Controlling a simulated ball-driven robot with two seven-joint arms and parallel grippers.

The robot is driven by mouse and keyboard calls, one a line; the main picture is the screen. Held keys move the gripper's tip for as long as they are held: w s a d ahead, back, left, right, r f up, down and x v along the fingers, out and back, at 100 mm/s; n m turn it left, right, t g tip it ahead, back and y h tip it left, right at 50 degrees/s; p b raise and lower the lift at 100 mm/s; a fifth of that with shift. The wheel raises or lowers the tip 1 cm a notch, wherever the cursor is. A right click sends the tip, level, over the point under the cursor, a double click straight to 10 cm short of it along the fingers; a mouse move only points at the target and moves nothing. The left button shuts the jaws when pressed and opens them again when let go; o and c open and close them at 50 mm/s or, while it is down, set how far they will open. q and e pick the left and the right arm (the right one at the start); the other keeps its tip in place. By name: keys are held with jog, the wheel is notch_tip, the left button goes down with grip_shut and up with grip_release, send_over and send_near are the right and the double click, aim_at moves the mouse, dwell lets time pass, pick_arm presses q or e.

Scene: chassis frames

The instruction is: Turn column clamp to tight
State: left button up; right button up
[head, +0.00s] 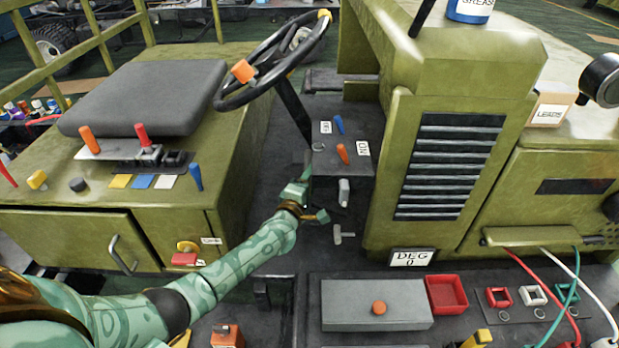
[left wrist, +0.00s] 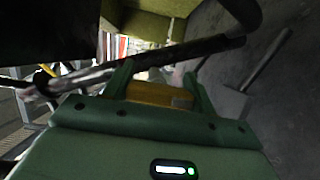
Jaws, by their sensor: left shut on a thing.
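My left gripper (head: 308,190) is at the foot of the black steering column (head: 291,112), under the steering wheel (head: 262,75). In the left wrist view its two green fingers (left wrist: 158,82) are at a dark bar (left wrist: 205,47) that crosses in front of them. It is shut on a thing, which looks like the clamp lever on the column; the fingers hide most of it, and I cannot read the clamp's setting. My right gripper is not in view.
A short grey lever (head: 344,192) and a T-shaped handle (head: 343,234) stand close right of the gripper. Blue and orange levers (head: 342,153) are behind it. The seat (head: 146,97) is left, the louvred cowl (head: 449,165) right. A grey box (head: 350,310) lies in front.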

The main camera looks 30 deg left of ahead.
pick_arm(q)
jog(key=shift+d+f, duration=0.1)
jog(key=shift+f, duration=0.05)
jog(key=o, duration=0.8)
jog(key=shift+o, duration=0.9)
jog(key=shift+s, duration=0.3)
jog(key=s+p, duration=0.3)
jog(key=s, duration=1.2)
jog(key=shift+s+d, duration=0.35)
jog(key=shift+d, duration=0.1)
